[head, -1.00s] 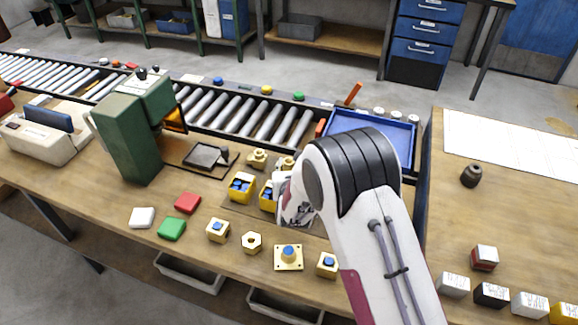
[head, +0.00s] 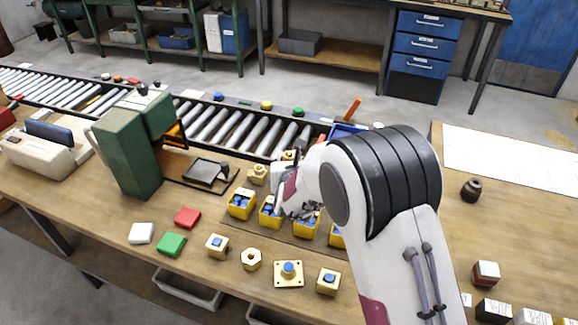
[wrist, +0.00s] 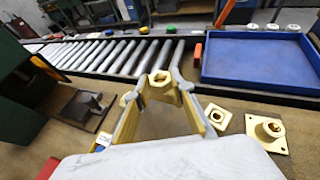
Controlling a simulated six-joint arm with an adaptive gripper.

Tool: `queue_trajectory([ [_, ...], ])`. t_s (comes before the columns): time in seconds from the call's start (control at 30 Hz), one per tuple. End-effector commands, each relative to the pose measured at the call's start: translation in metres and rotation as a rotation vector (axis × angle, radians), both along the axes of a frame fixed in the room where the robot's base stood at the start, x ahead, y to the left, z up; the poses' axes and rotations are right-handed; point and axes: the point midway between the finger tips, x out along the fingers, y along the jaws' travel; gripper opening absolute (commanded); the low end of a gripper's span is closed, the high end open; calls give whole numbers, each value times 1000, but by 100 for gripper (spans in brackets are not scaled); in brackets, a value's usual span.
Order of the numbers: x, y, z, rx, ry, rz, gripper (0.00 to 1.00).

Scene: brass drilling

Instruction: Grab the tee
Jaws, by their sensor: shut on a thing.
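My gripper (wrist: 158,82) is shut on a brass fitting, which I take for the tee (wrist: 162,90). The piece sits between the fingertips, with a hexagonal open end facing the wrist camera. In the head view the held tee (head: 288,156) shows as a small brass piece above the bench, partly hidden by my gripper (head: 286,165). Its full shape cannot be told. Another brass fitting (head: 257,174) stands on the bench to its left. In the wrist view a brass fitting (wrist: 218,117) and a square flanged piece (wrist: 268,131) lie to the right, apart from my gripper.
Yellow bins (head: 241,205) with blue marks stand in a row before my gripper. The green press (head: 128,150) stands left. A roller conveyor (wrist: 105,58) runs behind, with a blue tray (wrist: 255,62) at right. Several brass parts, including a flange (head: 289,272), lie along the front.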

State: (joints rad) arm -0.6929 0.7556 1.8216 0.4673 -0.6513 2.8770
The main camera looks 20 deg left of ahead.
Motion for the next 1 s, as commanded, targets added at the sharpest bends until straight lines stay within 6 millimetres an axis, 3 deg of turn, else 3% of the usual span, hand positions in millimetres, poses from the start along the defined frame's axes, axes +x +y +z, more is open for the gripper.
queue_trajectory([
  [0.2,1,0,14,4,-4,-1,0],
  [1.0,1,0,14,3,-4,0,0],
])
